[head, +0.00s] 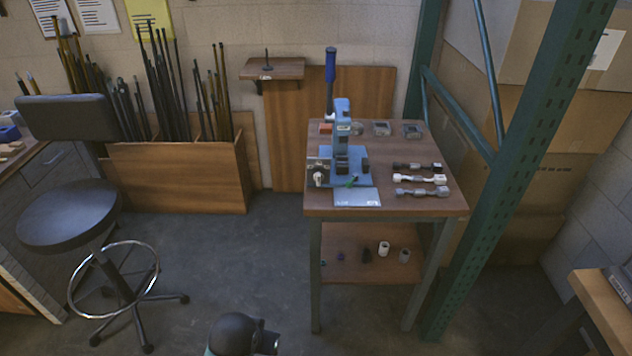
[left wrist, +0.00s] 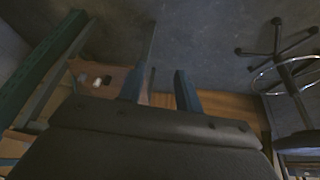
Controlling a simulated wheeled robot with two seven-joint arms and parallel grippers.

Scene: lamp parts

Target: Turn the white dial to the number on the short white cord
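A small white dial (head: 319,179) sits at the front left of the wooden bench, beside the blue press; its marks are too small to read. The short white cord (head: 421,179) lies at the bench's right side, between a dark cord (head: 417,166) and a grey cord (head: 421,192). No number on it is readable. My left gripper (left wrist: 162,85) shows in the left wrist view with its two fingers apart and nothing between them, away from the dial. My right gripper is in neither view.
The blue lever press (head: 341,135) stands mid-bench (head: 400,208), with a pale card (head: 356,197) in front. Small parts lie on the lower shelf (head: 375,270). A stool (head: 70,215) stands left and a green rack post (head: 520,160) right.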

